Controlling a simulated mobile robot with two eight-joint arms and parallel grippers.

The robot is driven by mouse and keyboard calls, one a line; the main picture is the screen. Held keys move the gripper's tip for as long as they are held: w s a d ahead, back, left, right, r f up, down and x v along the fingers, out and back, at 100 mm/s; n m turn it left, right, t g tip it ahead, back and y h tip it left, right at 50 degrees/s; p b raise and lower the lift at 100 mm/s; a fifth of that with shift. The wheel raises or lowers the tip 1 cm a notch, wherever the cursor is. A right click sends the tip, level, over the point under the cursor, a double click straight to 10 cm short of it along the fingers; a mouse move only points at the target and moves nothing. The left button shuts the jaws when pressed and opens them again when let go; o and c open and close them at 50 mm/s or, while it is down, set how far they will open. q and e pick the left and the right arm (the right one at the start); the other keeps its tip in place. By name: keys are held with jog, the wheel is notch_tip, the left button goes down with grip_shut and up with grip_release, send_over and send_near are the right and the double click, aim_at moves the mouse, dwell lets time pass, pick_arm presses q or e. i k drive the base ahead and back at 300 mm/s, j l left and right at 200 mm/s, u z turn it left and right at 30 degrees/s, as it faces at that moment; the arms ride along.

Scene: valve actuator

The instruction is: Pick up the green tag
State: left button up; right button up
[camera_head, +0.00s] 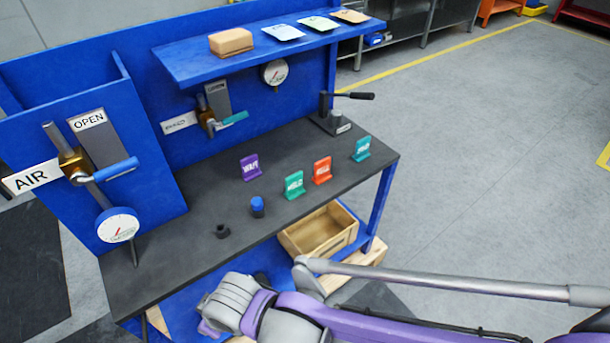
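Two green-toned tags stand upright on the dark bench top. The greener tag (294,185) with white lettering stands near the front edge, left of an orange-red tag (322,170). A more teal tag (362,149) stands farther right, near the bench's right end. A purple tag (250,167) stands to the left. The lettering is too small to read surely. My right arm comes in from the right below the bench's front edge, apart from the tags, and its gripper fingers do not show. My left gripper is not in view.
A blue-capped peg (257,206) and a small black part (222,231) lie on the bench (190,262). A black lever fixture (333,115) stands at the back right. A blue shelf (190,68) overhangs the back. A wooden crate (345,238) sits below the front edge.

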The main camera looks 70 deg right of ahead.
aim_at(294, 183)
jog(key=k+l, duration=0.1)
jog(key=l, duration=0.3)
jog(key=k+l, duration=0.1)
jog(key=l, duration=0.25)
jog(key=k+l, duration=0.1)
jog(key=l, duration=0.3)
jog(key=k+l, duration=0.1)
jog(key=l, duration=0.25)
jog(key=k+l, duration=0.1)
jog(key=l, duration=0.3)
